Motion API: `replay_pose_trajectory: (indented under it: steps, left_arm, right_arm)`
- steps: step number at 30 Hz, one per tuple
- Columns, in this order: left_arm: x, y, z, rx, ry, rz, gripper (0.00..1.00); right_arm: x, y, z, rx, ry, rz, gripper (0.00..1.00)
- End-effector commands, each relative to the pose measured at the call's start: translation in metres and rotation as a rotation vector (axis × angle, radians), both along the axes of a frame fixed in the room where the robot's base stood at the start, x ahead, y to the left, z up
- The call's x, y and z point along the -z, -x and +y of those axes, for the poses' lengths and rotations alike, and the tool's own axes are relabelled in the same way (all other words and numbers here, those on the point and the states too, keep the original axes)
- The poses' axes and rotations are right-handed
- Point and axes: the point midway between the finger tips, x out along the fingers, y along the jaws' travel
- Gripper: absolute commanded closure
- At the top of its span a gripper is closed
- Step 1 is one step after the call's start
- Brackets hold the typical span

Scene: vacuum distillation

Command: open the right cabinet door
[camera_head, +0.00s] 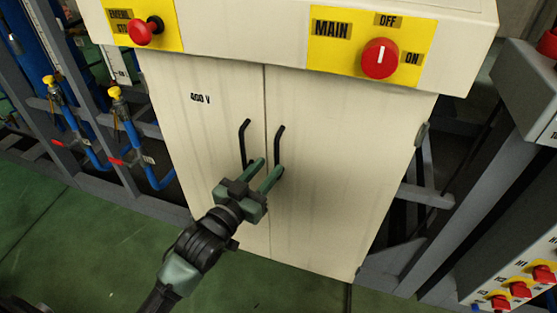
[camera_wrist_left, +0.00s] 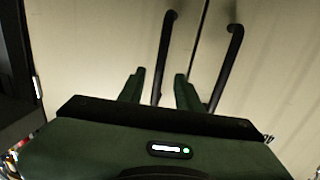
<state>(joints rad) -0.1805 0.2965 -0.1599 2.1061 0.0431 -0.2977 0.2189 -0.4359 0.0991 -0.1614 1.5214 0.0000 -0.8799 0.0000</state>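The cream cabinet's right door (camera_head: 335,170) stands shut beside the left door (camera_head: 200,120), with a thin seam between them. The right door's black bar handle (camera_head: 279,146) and the left door's handle (camera_head: 244,140) flank the seam. My left gripper (camera_head: 270,167) is open in front of the handles. Contact and depth are unclear. In the head view a finger covers the right handle's lower end. My right gripper is not in view.
A red emergency knob (camera_head: 142,32) and red main switch (camera_head: 380,58) are on yellow plates above the doors. Blue pipes with valves (camera_head: 125,125) stand at left. Grey frame posts (camera_head: 480,205) and a red-button panel (camera_head: 520,285) are at right. Green floor (camera_head: 100,240) lies open in front.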

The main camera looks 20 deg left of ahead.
Motion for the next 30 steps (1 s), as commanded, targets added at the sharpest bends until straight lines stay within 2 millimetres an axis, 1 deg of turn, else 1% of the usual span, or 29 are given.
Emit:
replay_pose_trajectory:
  steps: [1, 3, 6, 9, 13, 20, 21, 23, 24, 30]
  left_arm:
    - [0.0, -0.01, -0.002, 0.0, 0.001, -0.003, 0.66]
    - [0.0, -0.021, -0.005, 0.0, 0.0, -0.002, 0.66]
    - [0.001, -0.034, -0.008, 0.0, 0.0, 0.0, 0.66]
    - [0.001, -0.043, -0.01, 0.0, 0.0, 0.0, 0.66]
    - [0.001, -0.048, -0.012, 0.001, 0.0, 0.001, 0.66]
    - [0.001, -0.048, -0.012, 0.0, 0.0, 0.002, 0.66]
    - [0.001, -0.048, -0.012, 0.0, 0.0, 0.002, 0.77]
    - [0.001, -0.048, -0.012, 0.0, 0.0, 0.002, 0.94]
    - [0.001, -0.048, -0.012, 0.0, 0.0, 0.002, 1.0]
    - [0.001, -0.048, -0.012, 0.0, 0.0, 0.002, 1.0]
  right_arm:
    - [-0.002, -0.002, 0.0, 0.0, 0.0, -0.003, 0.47]
    - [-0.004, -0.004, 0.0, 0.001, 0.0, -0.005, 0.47]
    - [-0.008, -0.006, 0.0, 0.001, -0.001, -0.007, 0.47]
    - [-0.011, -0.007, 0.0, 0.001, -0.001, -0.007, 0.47]
    - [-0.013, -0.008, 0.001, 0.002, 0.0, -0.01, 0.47]
    - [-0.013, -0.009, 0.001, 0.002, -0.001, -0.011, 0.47]
    - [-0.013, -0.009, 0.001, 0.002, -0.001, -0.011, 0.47]
    - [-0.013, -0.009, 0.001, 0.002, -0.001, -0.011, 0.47]
    - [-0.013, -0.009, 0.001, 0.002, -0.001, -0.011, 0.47]
    - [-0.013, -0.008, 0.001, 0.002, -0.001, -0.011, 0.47]
